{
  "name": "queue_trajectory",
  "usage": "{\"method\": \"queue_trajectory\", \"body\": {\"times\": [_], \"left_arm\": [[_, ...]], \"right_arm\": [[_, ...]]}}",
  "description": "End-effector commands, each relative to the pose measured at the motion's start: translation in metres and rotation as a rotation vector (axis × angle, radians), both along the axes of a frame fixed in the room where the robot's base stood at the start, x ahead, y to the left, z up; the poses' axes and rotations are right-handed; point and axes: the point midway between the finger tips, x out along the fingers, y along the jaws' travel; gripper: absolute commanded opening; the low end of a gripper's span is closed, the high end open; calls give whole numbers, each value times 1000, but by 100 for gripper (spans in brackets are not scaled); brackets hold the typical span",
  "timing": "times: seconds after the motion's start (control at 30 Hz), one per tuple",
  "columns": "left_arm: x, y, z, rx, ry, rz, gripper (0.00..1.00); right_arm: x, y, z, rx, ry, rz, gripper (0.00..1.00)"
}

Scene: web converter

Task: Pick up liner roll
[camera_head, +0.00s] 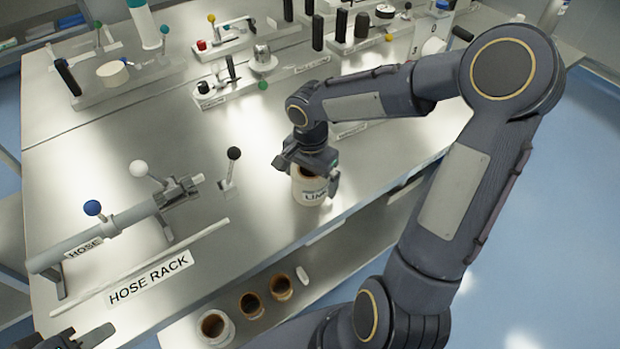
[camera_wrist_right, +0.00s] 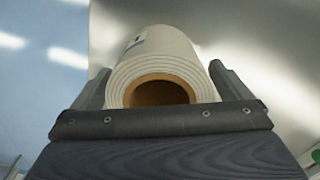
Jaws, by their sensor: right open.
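The liner roll (camera_head: 308,191), a cream roll with a label reading "LIN…", stands upright on the steel bench near its front edge. In the right wrist view the liner roll (camera_wrist_right: 165,58) shows its layered end and brown hollow core between my two fingers. My right gripper (camera_head: 308,172) is over the roll's top with its fingers on either side. The right gripper (camera_wrist_right: 160,90) is open; whether a finger touches the roll cannot be told. My left gripper (camera_head: 75,338) shows only partly at the bottom left corner, empty as far as visible.
A hose rack (camera_head: 150,278) with a grey hose (camera_head: 92,238) and ball-topped levers lies to the left. A lower shelf holds several brown-cored rolls (camera_head: 251,303). Fixtures with knobs and black posts (camera_head: 318,32) line the back. Bare bench surrounds the roll.

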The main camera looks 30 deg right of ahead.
Motion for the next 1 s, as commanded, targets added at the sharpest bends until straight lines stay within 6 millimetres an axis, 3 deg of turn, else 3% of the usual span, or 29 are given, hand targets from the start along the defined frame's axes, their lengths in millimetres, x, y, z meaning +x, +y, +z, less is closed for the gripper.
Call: {"method": "queue_trajectory", "body": {"times": [0.07,0.5,0.77,1.0], "left_arm": [[0,0,0,0,0,0,36],[0,0,0,0,0,0,36],[0,0,0,0,0,0,36],[0,0,0,0,0,0,36]], "right_arm": [[0,0,0,0,0,0,95],[0,0,1,0,-1,0,40],[0,0,3,0,-1,0,40],[1,0,26,-1,-6,-2,40]]}}
